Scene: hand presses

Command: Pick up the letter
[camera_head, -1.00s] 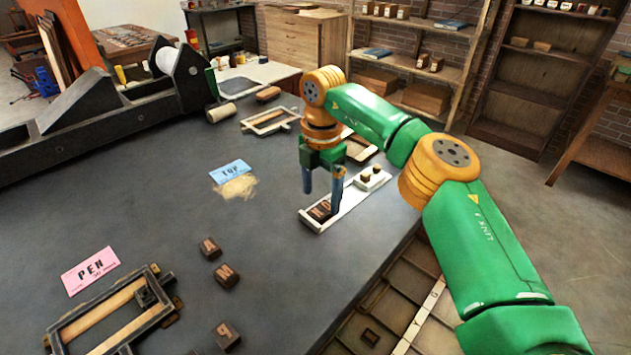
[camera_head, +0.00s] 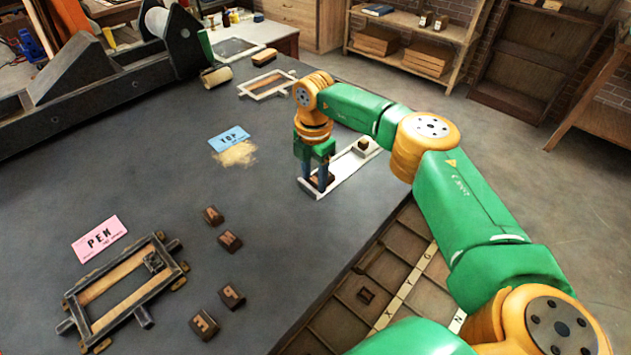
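A dark wooden letter block (camera_head: 328,178) lies at the near end of a white tray (camera_head: 343,172) on the table. My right gripper (camera_head: 315,187) points down at this end of the tray. Its blue fingers are beside the block and partly hide it. I cannot tell whether they grip it. Loose letter blocks lie on the table at left: one (camera_head: 213,215), a second (camera_head: 229,240), a third (camera_head: 231,296) and another (camera_head: 204,325). A smaller block (camera_head: 363,145) is at the tray's far end. My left gripper is out of view.
A dark frame with wooden strips (camera_head: 120,290) lies beside a pink PEN card (camera_head: 99,239). A blue TOP card (camera_head: 229,139) lies near a pale patch. A compartmented type case (camera_head: 385,275) runs along the table's right edge.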

